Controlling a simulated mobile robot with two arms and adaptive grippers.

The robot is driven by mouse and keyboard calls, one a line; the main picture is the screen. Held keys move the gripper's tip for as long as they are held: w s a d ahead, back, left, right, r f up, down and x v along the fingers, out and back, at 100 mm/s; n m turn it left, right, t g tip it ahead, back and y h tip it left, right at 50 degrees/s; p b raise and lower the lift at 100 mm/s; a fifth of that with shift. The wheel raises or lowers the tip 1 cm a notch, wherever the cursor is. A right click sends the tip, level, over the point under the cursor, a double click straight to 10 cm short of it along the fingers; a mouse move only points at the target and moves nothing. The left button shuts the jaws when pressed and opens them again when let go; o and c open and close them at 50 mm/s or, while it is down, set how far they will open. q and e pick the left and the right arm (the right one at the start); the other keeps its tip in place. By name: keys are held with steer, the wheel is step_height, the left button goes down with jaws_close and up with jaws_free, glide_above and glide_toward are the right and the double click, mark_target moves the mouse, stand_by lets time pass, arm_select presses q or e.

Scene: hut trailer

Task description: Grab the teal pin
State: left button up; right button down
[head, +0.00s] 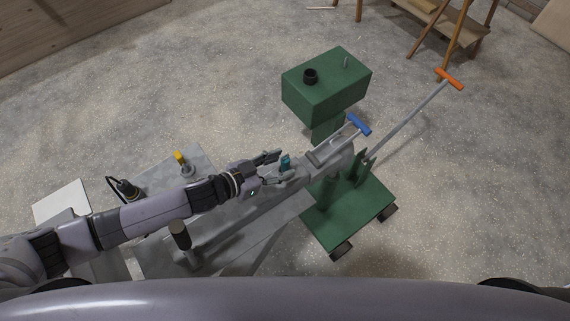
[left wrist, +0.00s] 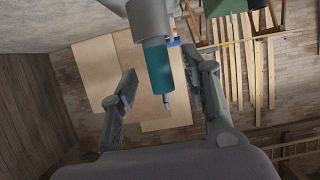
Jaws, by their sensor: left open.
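The teal pin (head: 285,162) stands at the end of the grey metal table assembly in the head view. In the left wrist view the teal pin (left wrist: 158,70) is a teal cylinder with a thin grey tip, and its other end meets a grey round part (left wrist: 152,20). My left gripper (head: 276,167) reaches in from the left beside the pin. In the left wrist view its two fingers (left wrist: 163,88) are open, apart, with the pin showing between them. Whether they touch it I cannot tell. My right gripper is in neither view.
A green machine (head: 325,85) on a wheeled green base (head: 345,215) stands just beyond the pin. A blue handle (head: 359,124) and an orange-handled bar (head: 449,78) project there. A yellow-topped part (head: 179,157) and a black-handled tool (head: 125,188) are on the grey table. Open floor lies right.

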arm_select(q)
steer(key=x, duration=0.2)
steer(key=shift+w+d+f, duration=0.15)
steer(key=shift+d, duration=0.1)
steer(key=shift+c, duration=0.6)
jaws_close()
